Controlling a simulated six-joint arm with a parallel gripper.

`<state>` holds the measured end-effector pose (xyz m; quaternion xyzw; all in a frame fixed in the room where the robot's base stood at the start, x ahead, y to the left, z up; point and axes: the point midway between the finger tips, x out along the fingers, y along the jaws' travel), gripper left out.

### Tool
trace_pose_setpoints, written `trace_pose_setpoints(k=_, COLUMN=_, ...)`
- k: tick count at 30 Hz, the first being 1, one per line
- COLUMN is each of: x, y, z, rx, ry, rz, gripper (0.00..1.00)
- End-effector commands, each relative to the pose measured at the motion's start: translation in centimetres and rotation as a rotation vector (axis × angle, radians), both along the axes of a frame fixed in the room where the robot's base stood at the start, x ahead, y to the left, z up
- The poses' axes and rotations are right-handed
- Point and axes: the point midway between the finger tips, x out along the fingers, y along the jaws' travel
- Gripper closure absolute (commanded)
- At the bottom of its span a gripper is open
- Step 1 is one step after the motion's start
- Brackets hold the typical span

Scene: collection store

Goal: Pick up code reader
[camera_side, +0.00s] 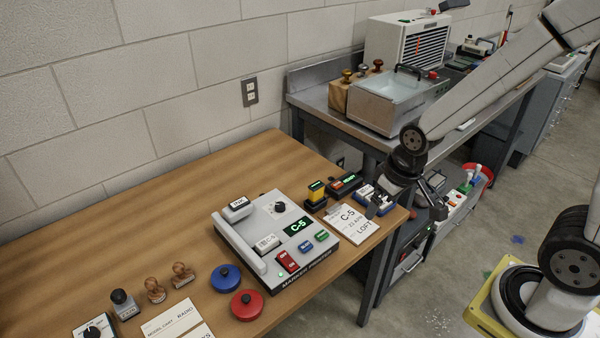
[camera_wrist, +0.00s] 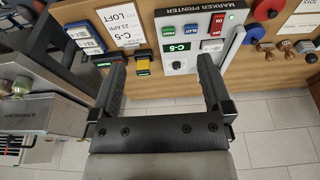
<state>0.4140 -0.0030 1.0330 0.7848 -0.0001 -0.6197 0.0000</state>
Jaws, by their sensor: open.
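Two small devices stand on the wooden table beside the marker printer. The other is a black block (camera_side: 345,184) with a red part and a green lit display. I cannot tell for certain which is the code reader. My gripper (camera_wrist: 160,65) is open and empty, fingers apart, above the table's right end.
The marker printer (camera_side: 285,238) stands close by, with a C-5 card (camera_side: 352,221) at its right. Blue and white blocks (camera_wrist: 85,38) lie near the gripper. Stamps (camera_side: 155,289) and round red and blue pieces sit farther left. A metal bench (camera_side: 340,105) stands behind.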

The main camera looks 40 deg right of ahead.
Motion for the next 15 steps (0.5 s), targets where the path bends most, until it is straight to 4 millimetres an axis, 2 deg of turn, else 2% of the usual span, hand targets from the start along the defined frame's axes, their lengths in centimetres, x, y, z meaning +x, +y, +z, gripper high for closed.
trace_pose_setpoints(k=8, x=6.6, y=-1.2, z=-1.0, rx=0.000, ry=-0.005, rz=-0.004, gripper=0.00)
trace_pose_setpoints(k=15, x=12.8, y=-2.8, z=-3.0, rx=0.000, ry=-0.011, rz=-0.004, gripper=0.00)
